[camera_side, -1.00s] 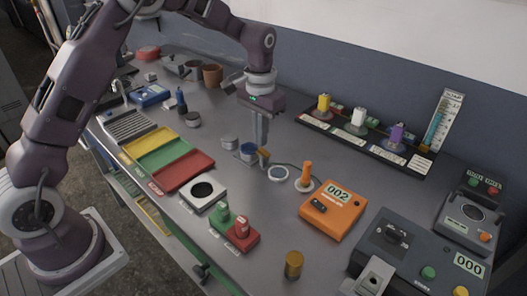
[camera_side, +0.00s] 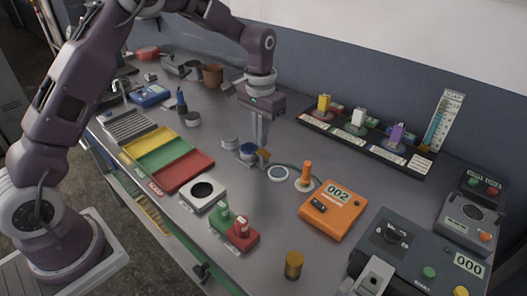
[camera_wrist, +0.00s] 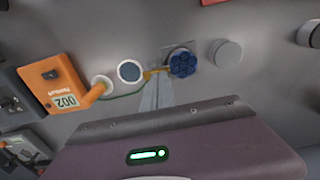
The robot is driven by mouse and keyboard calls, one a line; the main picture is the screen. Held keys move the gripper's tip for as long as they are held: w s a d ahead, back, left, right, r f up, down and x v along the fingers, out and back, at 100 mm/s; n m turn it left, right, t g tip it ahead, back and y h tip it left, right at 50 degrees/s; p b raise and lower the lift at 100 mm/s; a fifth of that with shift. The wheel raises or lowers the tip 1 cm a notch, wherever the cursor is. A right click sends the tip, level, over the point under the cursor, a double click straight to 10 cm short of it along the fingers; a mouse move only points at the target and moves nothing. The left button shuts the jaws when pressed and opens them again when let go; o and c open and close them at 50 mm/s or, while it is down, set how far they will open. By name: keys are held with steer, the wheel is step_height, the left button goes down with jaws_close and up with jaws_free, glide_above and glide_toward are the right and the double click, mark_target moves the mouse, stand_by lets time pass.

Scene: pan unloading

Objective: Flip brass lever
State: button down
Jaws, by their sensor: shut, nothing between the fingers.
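The brass lever (camera_side: 264,154) is a small yellow-gold bar beside a blue round handle (camera_side: 248,152) on a grey plate at mid-table. In the wrist view the lever (camera_wrist: 153,74) extends left from the plate under the blue lobed handle (camera_wrist: 182,63). My gripper (camera_side: 262,144) points down with its fingers together and nothing between them. Its tips are right at the lever and cover part of it in the wrist view (camera_wrist: 156,82). I cannot tell whether they touch it.
A white-rimmed disc (camera_side: 278,173) and an orange upright handle (camera_side: 306,173) stand close to the right. The orange box reading 002 (camera_side: 333,210) is further right. A grey cylinder (camera_side: 230,142) is just left. A rack (camera_side: 365,143) lies behind.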

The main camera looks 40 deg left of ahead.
steer(key=shift+f, duration=0.8)
steer(key=shift+r, duration=3.5)
steer(key=shift+r, duration=0.15)
steer(key=s+r+t, duration=0.3)
steer(key=s+r, duration=1)
steer(key=s, duration=0.3)
steer(key=s+d+f+t, duration=0.1)
steer(key=s+f+t, duration=0.1)
steer(key=s, duration=1.3)
steer(key=shift+s+d+f+t, duration=0.15)
steer(key=shift+s+f+t, duration=0.05)
steer(key=shift+s+t, duration=0.1)
